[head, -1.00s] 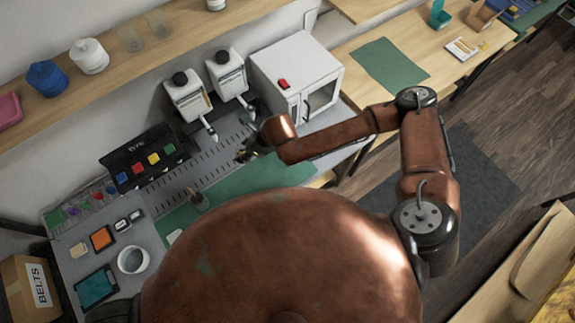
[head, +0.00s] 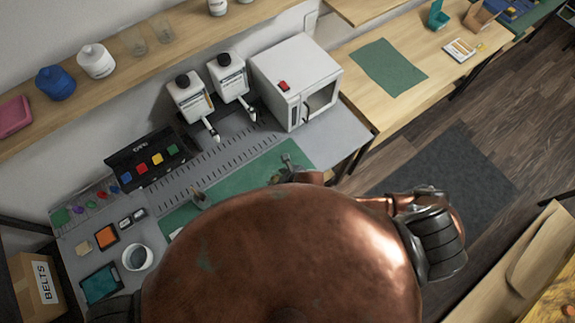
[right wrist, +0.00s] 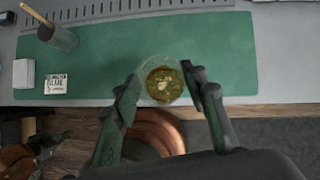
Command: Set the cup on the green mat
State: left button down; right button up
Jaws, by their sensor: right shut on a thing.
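A clear cup (right wrist: 161,84) with a greenish-brown content sits between the fingers of my right gripper (right wrist: 162,92) in the right wrist view. The gripper is shut on it. Below it is the green mat on the workbench (right wrist: 215,45), and the cup appears over the mat's near edge; I cannot tell its height. In the head view my right gripper (head: 289,166) is over the right part of this bench mat (head: 255,175), and the cup cannot be made out there. A second green mat (head: 388,68) lies bare on the wooden table. My left gripper is out of view.
A grey holder with a stick (right wrist: 58,36) stands on the bench mat, near small white boxes (right wrist: 56,83). A white oven-like box (head: 297,80) and two white dispensers (head: 228,77) stand behind. A white mug (head: 137,257) stands at the left.

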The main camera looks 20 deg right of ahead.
jog(key=shift+w+d+f+p, duration=0.55)
jog(key=shift+w+d+f, duration=0.65)
jog(key=shift+w+f, duration=0.85)
jog(key=shift+w+d+f+p, duration=0.6)
jog(key=shift+w+d+f, duration=0.65)
jog(key=shift+w+f, duration=0.85)
jog(key=shift+w+d+f+p, duration=0.55)
jog(key=shift+w+d+f, duration=0.85)
jog(key=shift+f, duration=1.05)
jog(key=shift+w+a+f, duration=0.1)
jog(key=shift+w+a, duration=0.05)
jog(key=shift+w, duration=0.05)
jog(key=o, duration=1.3)
